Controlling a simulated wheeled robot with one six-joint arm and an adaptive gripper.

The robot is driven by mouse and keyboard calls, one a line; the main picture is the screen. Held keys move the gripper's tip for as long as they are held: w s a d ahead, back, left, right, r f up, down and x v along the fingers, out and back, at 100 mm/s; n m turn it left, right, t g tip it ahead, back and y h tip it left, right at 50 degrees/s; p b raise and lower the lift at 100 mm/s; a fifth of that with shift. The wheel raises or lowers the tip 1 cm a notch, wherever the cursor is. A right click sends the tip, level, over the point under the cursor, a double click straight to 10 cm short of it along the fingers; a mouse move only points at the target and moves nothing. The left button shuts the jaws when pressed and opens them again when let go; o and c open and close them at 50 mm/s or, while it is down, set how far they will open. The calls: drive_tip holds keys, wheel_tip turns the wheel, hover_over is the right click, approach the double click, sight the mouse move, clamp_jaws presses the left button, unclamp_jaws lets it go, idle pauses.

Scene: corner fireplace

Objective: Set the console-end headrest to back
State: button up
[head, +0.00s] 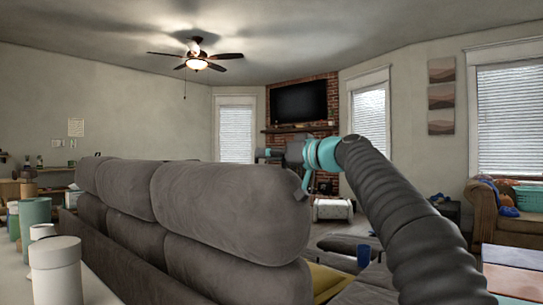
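A grey sofa seen from behind carries a row of padded headrests. The nearest headrest (230,205) is large and stands upright at the right end of the row. A middle headrest (125,187) and a far headrest (88,172) continue to the left. I cannot tell from this view which one is the console-end one. My gripper (304,188) is at the right end of the nearest headrest, pointing down at its upper edge. Its fingers are small and partly hidden, so contact and opening cannot be told.
A pale console (95,288) with a white canister (56,270) and several cups runs behind the sofa at left.

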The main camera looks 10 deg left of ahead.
drive_tip(key=shift+w+d, duration=0.1)
drive_tip(key=shift+d, duration=0.1)
drive_tip(key=shift+d, duration=0.25)
drive_tip(key=v, duration=1.1)
drive_tip(key=shift+s, duration=0.2)
drive_tip(key=shift+f, duration=0.1)
drive_tip(key=s+d+f+m+g+h+p, duration=0.1)
drive_tip(key=s+d+f+m+h+p, duration=0.2)
drive_tip(key=s+f, duration=0.8)
drive_tip(key=s+d+f+m+g+h+p, duration=0.1)
drive_tip(key=s+d+f+m+h+p, duration=0.2)
drive_tip(key=s+d+f+h, duration=0.4)
drive_tip(key=s+d+f+m+h+p, duration=0.3)
drive_tip(key=s+d+f, duration=0.7)
drive_tip(key=s+f, duration=0.5)
wheel_tip(320, 180, down, 3)
drive_tip(key=m+h, duration=0.1)
drive_tip(key=h, duration=0.1)
drive_tip(key=shift+s+d+g+h, duration=0.2)
drive_tip(key=shift+g+h, duration=0.2)
drive_tip(key=shift+r, duration=0.2)
